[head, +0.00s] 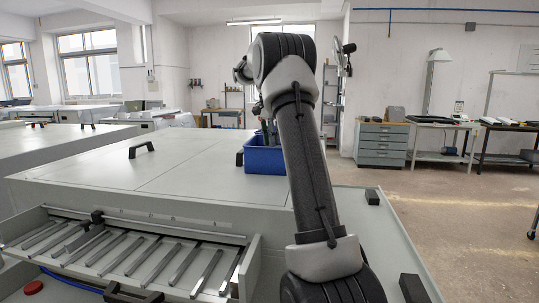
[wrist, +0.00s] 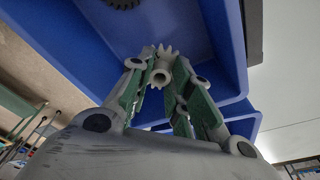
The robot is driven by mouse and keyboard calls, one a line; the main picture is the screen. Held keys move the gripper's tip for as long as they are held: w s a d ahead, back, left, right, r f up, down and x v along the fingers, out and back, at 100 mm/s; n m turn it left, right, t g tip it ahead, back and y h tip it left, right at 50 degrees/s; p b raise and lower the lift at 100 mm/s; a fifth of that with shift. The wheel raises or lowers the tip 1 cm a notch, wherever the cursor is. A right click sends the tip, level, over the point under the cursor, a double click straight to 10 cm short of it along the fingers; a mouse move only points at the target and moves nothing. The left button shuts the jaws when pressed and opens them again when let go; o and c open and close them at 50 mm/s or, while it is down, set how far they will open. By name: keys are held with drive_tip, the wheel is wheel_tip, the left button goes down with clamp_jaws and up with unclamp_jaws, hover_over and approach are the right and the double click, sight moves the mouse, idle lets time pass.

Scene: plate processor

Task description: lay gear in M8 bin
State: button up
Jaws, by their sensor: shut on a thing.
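My gripper (wrist: 160,72) is shut on a small pale gear (wrist: 162,63), held between the two green-lined fingertips in the wrist view. Behind the gear in that view is the inside of a blue bin (wrist: 232,55). The gear appears over this bin; how high above its floor I cannot tell. In the head view a blue bin (head: 266,162) stands on the grey bench top, partly behind my arm. My gripper and the gear are not clearly visible there. No M8 label is readable.
A dark gear (wrist: 122,3) lies in the blue bin at the top of the wrist view. Part of another blue bin (wrist: 243,126) shows below it. The grey bench top (head: 190,163) is largely clear. An open drawer (head: 130,257) with metal bars is at the front left.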

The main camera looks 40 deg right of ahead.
wheel_tip(320, 180, down, 5)
idle(0.3)
drive_tip(key=o, duration=1)
drive_tip(key=shift+f, duration=0.1)
drive_tip(key=shift+c, duration=0.2)
